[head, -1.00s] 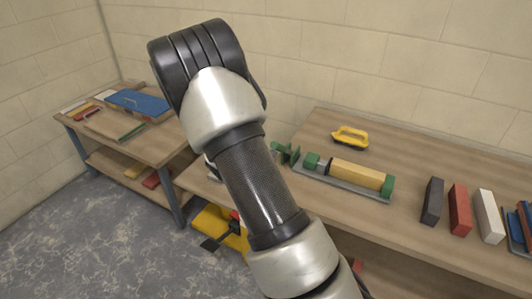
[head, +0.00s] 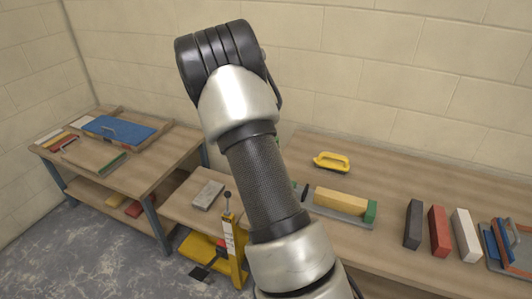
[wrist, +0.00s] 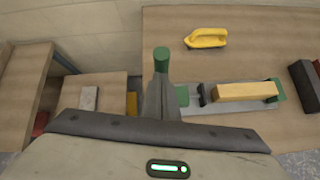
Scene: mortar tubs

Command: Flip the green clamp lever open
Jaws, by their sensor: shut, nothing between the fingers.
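The green clamp lever (wrist: 161,60) shows in the wrist view as an upright green grip just beyond my fingertips. My gripper (wrist: 160,88) is shut and empty, its fingers pointing at the lever. I cannot tell whether they touch it. The lever belongs to a grey clamp holder (wrist: 198,109) with green end pieces, which holds a tan block (wrist: 247,91). The block (head: 341,201) and the holder (head: 352,217) also show in the head view on the right bench. There my arm hides my gripper and most of the lever's end.
A yellow-handled float (head: 332,161) lies behind the holder. Dark, red and white blocks (head: 439,231) stand to its right. A grey block (head: 208,195) and a yellow stand with a lever (head: 234,245) are on the left.

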